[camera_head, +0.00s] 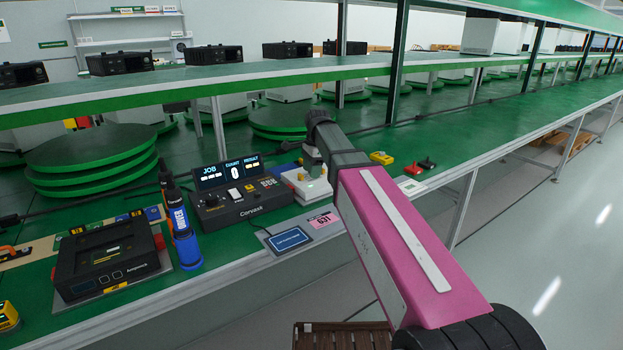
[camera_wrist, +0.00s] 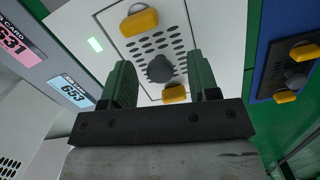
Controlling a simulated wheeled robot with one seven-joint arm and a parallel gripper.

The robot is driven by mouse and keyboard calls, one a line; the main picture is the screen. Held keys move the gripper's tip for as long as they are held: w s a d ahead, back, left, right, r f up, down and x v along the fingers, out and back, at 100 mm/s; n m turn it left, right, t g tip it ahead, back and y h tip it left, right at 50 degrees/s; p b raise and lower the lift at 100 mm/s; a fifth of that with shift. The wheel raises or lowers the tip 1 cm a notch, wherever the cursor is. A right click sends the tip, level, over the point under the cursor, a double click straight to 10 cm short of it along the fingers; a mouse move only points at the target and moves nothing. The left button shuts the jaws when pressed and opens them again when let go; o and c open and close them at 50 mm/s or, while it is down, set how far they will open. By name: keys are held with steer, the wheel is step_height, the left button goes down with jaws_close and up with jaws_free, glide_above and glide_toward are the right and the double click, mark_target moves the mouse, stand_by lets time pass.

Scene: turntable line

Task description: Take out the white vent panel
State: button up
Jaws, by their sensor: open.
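In the wrist view the white vent panel (camera_wrist: 181,26) is set in a white housing (camera_wrist: 85,18), with a thin dark outline, rows of dark slots and a dark round knob (camera_wrist: 160,69) at its middle. A yellow latch (camera_wrist: 139,21) lies at its upper edge and another yellow latch (camera_wrist: 175,94) at its lower edge, partly hidden by my gripper. My gripper (camera_wrist: 158,66) is open, its green fingers on either side of the knob in the picture; I cannot tell whether they touch it. In the head view my arm hides most of the white housing (camera_head: 300,184).
A blue unit (camera_wrist: 268,60) with a dark vent panel and yellow latches stands close at right in the wrist view.

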steer(key=c, duration=1)
steer(key=shift+r, duration=0.15)
